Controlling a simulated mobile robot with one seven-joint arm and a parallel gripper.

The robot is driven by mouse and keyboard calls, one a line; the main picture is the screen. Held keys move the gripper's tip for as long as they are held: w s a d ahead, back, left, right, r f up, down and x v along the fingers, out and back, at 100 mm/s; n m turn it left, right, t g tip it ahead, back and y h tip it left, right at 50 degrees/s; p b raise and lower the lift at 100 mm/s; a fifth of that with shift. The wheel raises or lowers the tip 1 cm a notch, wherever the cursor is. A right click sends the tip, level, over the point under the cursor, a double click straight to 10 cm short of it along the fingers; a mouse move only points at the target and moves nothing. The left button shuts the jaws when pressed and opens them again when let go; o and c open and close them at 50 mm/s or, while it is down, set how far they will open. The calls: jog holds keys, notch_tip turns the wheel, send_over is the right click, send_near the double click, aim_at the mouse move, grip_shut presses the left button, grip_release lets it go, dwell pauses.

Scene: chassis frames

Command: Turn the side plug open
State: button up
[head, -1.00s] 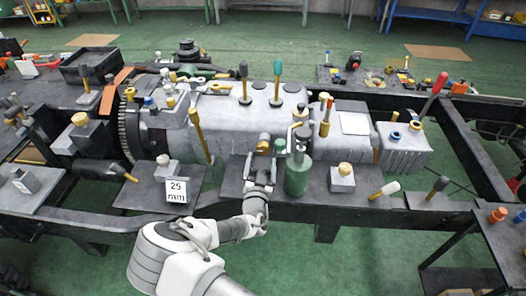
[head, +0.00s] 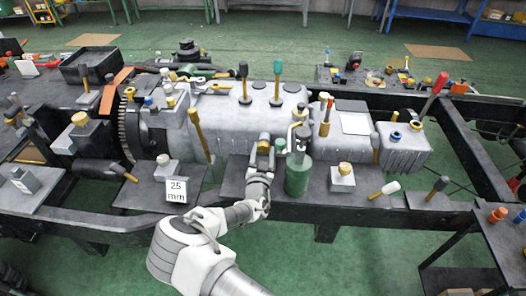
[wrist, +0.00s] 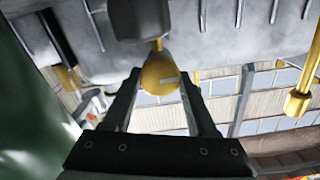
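The side plug (head: 264,140) is a small gold knob on the near side of the grey gearbox (head: 235,115). In the wrist view the plug (wrist: 160,76) is a round gold cap with a pale line across its face. My gripper (head: 263,150) is at the plug, low on the housing side. In the wrist view my gripper (wrist: 160,82) has one finger at each side of the plug, with no clear gap, so it appears shut on it. The far side of the plug is hidden.
A green cylinder (head: 298,176) stands close to the right of my gripper, and also fills the left edge of the wrist view (wrist: 30,110). A gold-capped block (head: 342,176) and a "25 mm" sign (head: 177,191) stand on the near ledges. Several handled tools rise from the gearbox.

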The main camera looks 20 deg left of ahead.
jog(key=c, duration=0.5)
jog(key=shift+f+b, duration=0.15)
jog(key=shift+b, duration=0.3)
jog(key=shift+f+n+b, duration=0.1)
jog(key=shift+n+b, duration=1)
jog(key=shift+b, duration=0.05)
jog(key=n+b, duration=0.2)
jog(key=shift+n+b, duration=0.3)
jog(key=shift+b, duration=0.1)
jog(key=n+b, duration=0.4)
jog(key=n, duration=0.1)
jog(key=shift+a, duration=0.15)
jog(key=n+b, duration=0.3)
jog(key=n, duration=0.3)
jog(key=shift+n, duration=0.4)
